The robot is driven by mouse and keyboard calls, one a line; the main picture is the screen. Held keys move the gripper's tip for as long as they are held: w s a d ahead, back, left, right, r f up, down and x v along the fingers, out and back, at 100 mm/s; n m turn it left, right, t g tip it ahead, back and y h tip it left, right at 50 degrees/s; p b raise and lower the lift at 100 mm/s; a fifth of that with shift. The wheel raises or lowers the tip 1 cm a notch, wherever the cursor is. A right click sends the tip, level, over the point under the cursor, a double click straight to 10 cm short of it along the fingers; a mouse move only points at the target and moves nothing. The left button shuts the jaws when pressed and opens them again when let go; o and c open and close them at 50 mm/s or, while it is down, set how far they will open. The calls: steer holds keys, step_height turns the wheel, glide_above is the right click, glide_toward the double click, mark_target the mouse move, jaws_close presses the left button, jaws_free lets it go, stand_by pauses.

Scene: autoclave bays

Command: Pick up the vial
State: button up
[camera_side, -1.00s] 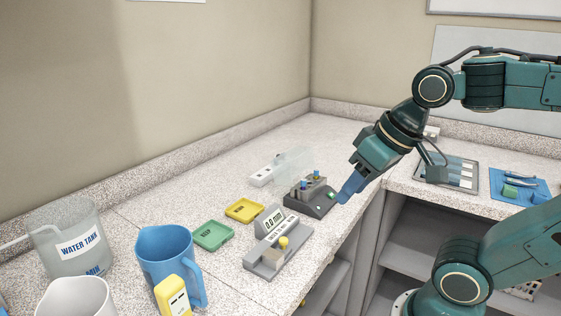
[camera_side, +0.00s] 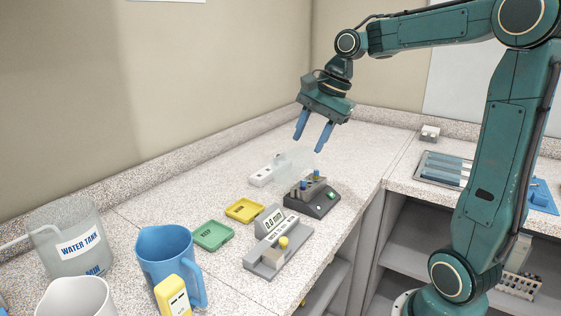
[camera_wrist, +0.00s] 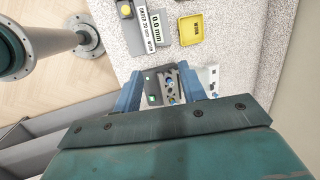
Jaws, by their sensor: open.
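Two small blue-topped pieces, which look like capped vials, stand in a grey block on a dark grey device (camera_side: 322,205). One blue top (camera_side: 316,174) is at the back and the other (camera_side: 304,186) nearer the front; which is the task's vial I cannot tell. My gripper (camera_side: 308,145) is open and empty, above and behind the device, fingers pointing down. In the wrist view the device (camera_wrist: 151,86) and its blue tops (camera_wrist: 168,83) lie between the two blue fingers, farther down. The vial bodies are mostly hidden in the block.
A clear cover (camera_side: 294,160) stands behind the device, beside a white strip (camera_side: 262,176). In front are a grey gauge (camera_side: 275,255), a yellow tray (camera_side: 244,210) and a green tray (camera_side: 213,236). A blue jug (camera_side: 168,262) and water tank (camera_side: 68,235) stand front left.

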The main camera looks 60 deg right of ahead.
steer(key=w+d+f+m+y, duration=0.1)
steer(key=d+f+m, duration=0.3)
steer(key=d+m, duration=0.5)
steer(key=w+d, duration=0.1)
steer(key=d, duration=0.4)
steer(key=shift+w+m, duration=0.15)
steer(key=shift+m, duration=0.15)
steer(key=shift+f, duration=0.1)
glide_above(304, 180)
steer(key=s+d, duration=0.2)
steer(key=shift+w+f, duration=0.1)
steer(key=shift+f, duration=3.85)
steer(key=shift+x, duration=2.6)
steer(key=shift+a+r, duration=0.1)
steer(key=shift+a, duration=0.05)
jaws_close()
